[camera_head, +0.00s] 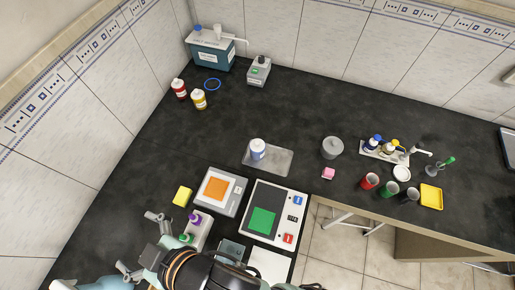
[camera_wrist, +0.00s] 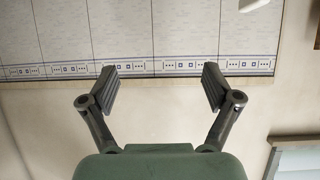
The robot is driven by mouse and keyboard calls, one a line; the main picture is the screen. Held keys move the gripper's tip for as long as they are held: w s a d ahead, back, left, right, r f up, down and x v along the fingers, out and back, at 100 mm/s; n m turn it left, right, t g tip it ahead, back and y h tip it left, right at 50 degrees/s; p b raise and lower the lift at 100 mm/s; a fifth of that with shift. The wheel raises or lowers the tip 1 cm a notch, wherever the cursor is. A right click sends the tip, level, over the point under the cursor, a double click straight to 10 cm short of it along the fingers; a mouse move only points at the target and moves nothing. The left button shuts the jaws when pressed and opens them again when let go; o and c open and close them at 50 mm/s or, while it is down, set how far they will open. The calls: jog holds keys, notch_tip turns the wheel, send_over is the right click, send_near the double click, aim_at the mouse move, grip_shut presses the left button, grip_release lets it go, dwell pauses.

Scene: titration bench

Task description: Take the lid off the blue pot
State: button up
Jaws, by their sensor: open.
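No plainly blue pot with a lid stands out. A small white pot (camera_head: 258,150) with a blue band and pale top stands upright on a grey tray (camera_head: 282,163) mid-bench. A grey lidded pot (camera_head: 332,148) stands to its right. A bottle with a blue cap (camera_head: 374,142) is in a white rack further right. I cannot tell which one is the blue pot. My gripper (camera_head: 137,241) is at the lower left, far from all of them. In the wrist view my gripper (camera_wrist: 160,86) is open and empty, facing the tiled wall.
A scale with an orange top (camera_head: 216,188), a device with a green plate (camera_head: 263,221) and a yellow block (camera_head: 182,196) are near my arm. Red, green and dark cups (camera_head: 388,189) stand at the right. The back middle of the bench is clear.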

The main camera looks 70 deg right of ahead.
jog(key=w+d+f+g+h, duration=0.25)
jog(key=w+d+f, duration=0.3)
jog(key=d, duration=0.35)
jog(key=g+y+p, duration=0.3)
jog(key=g, duration=0.7)
send_over(257, 142)
jog(key=shift+n+h, duration=0.25)
jog(key=shift+n, duration=0.05)
jog(key=f, duration=1.2)
jog(key=shift+d, duration=0.2)
jog(key=shift+a+f+b, duration=0.1)
jog(key=shift+f+b, duration=0.75)
jog(key=shift+f, duration=3.1)
jog(key=c, duration=1)
